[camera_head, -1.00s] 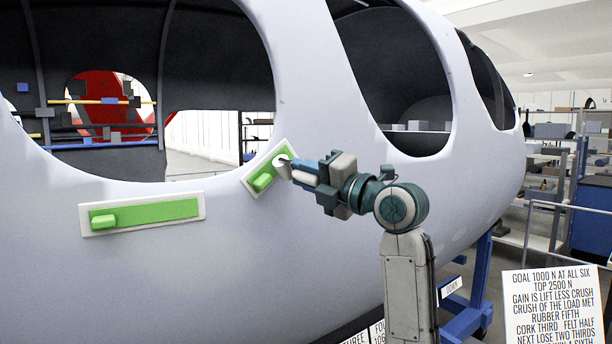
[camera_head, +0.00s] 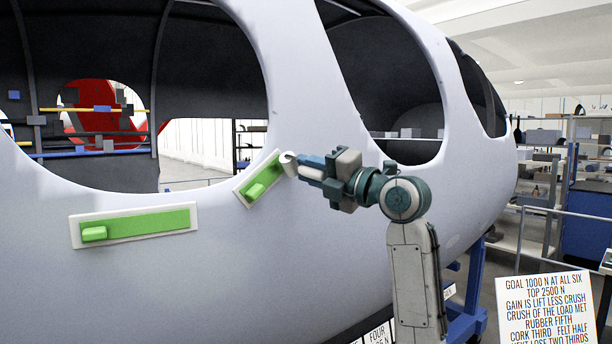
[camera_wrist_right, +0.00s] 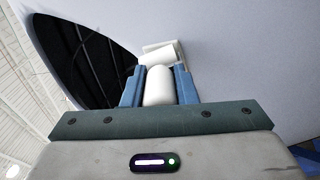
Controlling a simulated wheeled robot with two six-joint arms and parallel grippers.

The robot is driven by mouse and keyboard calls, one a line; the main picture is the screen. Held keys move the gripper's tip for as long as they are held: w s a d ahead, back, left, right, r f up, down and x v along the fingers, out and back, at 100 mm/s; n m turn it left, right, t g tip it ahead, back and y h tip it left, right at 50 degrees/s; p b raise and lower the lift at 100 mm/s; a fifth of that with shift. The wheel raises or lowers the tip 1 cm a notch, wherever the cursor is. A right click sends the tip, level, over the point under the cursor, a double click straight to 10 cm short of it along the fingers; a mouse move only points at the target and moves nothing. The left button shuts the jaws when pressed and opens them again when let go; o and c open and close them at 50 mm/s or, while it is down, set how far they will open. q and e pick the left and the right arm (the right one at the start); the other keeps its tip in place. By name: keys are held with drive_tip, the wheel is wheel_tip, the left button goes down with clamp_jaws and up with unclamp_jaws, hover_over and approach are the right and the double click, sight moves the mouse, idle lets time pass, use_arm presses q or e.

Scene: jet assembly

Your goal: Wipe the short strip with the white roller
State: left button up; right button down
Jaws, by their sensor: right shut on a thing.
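The short strip (camera_head: 271,169) is a green band on a white backing. It sits tilted on the pale curved hull below the window edge, with a raised green block (camera_head: 256,191) on it. The white roller (camera_head: 289,160) is at the strip's upper right end; I cannot tell whether it touches. My right gripper (camera_head: 310,169) is shut on the roller's white handle, right of the strip. In the right wrist view the handle (camera_wrist_right: 158,87) is between the blue fingers, with the roller head (camera_wrist_right: 158,55) beyond. My left gripper is not in view.
A longer green strip (camera_head: 150,223) on a white backing, with its own green block (camera_head: 94,234), is on the hull at the left. Large window openings are above both strips. A printed sign (camera_head: 546,308) stands at lower right, before shelves and a railing.

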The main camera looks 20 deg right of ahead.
drive_tip(key=a+f+b, duration=0.1)
drive_tip(key=s+a+f+b, duration=0.1)
drive_tip(key=a, duration=0.1)
drive_tip(key=shift+f, duration=0.2)
drive_tip(key=shift+s, duration=0.1)
idle(0.3)
drive_tip(key=shift+s+d+b, duration=0.25)
drive_tip(key=shift+s+d, duration=0.05)
drive_tip(key=shift+s, duration=0.6)
drive_tip(key=shift+s+d+b, duration=0.25)
drive_tip(key=shift+s+d, duration=0.1)
drive_tip(key=shift+s, duration=0.6)
drive_tip(key=shift+s+d+b, duration=0.25)
drive_tip(key=shift+s+d, duration=0.05)
drive_tip(key=shift+s, duration=0.6)
drive_tip(key=s, duration=0.1)
drive_tip(key=s+d, duration=0.1)
drive_tip(key=s, duration=0.1)
drive_tip(key=shift+w, duration=0.15)
